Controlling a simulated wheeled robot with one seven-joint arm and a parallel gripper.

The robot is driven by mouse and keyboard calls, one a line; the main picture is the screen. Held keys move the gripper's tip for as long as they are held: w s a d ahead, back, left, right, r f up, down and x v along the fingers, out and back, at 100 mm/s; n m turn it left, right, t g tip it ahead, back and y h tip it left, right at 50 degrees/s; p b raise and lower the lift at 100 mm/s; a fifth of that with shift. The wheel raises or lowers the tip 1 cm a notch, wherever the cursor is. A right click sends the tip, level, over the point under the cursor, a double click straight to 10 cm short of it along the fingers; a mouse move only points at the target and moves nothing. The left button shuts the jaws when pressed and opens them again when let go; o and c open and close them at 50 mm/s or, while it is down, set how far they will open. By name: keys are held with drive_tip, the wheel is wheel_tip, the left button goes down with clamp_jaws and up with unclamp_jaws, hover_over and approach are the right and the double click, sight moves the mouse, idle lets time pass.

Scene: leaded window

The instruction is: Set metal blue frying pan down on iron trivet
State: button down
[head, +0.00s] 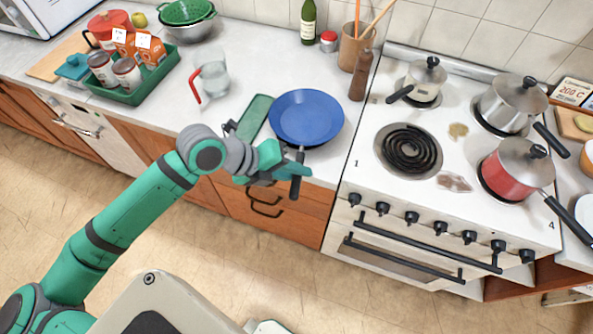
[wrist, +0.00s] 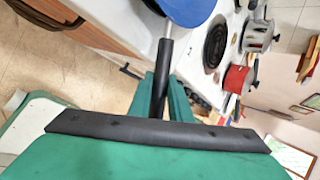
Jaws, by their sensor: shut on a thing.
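The metal blue frying pan (head: 306,115) is over the counter, left of the stove, roughly level, with its dark handle (head: 298,172) pointing toward the front edge. My gripper (head: 290,172) is shut on that handle. In the wrist view the handle (wrist: 160,85) runs up between the green fingers to the blue pan (wrist: 190,10), which is cut off by the top edge. I cannot clearly make out the iron trivet; only a thin dark edge shows under the pan's near side. Whether the pan touches what is below it, I cannot tell.
A green flat board (head: 255,115) lies just left of the pan. A glass jug (head: 213,78) and green tray (head: 135,95) stand farther left. The stove (head: 365,215) has a bare coil burner (head: 408,150) and several pots.

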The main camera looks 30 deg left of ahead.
drive_tip(key=shift+f, duration=0.15)
drive_tip(key=c, duration=1.6)
unclamp_jaws()
drive_tip(key=shift+o, duration=0.2)
drive_tip(key=v, duration=1.1)
drive_tip(key=shift+w, duration=0.1)
